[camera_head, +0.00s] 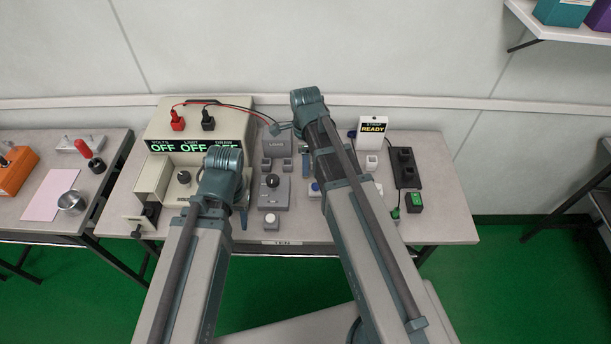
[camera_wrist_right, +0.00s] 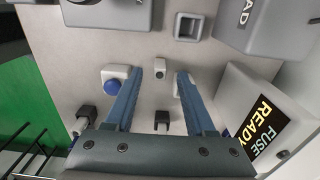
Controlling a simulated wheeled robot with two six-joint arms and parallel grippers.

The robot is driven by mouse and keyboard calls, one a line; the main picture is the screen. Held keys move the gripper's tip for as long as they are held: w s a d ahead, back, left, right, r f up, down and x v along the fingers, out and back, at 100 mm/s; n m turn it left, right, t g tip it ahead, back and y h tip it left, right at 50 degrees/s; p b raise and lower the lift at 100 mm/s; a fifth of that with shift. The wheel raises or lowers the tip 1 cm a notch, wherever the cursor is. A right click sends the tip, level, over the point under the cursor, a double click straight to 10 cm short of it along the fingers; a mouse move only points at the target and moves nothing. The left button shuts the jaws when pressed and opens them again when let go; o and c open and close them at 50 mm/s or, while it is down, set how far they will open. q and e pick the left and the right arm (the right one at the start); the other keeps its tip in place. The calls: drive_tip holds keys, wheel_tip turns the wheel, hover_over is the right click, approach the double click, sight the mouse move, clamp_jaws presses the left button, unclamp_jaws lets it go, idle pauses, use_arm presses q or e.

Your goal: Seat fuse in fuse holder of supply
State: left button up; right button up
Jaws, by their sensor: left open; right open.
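The supply (camera_head: 225,116) is the beige box at the back left, with three displays reading OFF and red and black plugs on top. I cannot make out its fuse holder for sure. My right gripper (camera_wrist_right: 160,73) is open, its two blue fingers pointing down over the table. A small pale block with a dark face (camera_wrist_right: 160,69) shows between its fingertips, apart from both; I cannot tell whether it is the fuse. In the head view my right arm hides most of this spot. My left gripper (camera_head: 243,208) hangs in front of the supply, mostly hidden by its arm.
A tester reading FUSE READY (camera_wrist_right: 257,119) is at the right in the wrist view.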

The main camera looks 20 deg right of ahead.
use_arm(q)
wheel_tip(320, 180, down, 3)
drive_tip(key=shift+r+b, duration=0.1)
drive_tip(key=shift+b, duration=0.85)
use_arm(e)
wheel_tip(320, 180, down, 3)
drive_tip(key=shift+r, duration=0.1)
clamp_jaws()
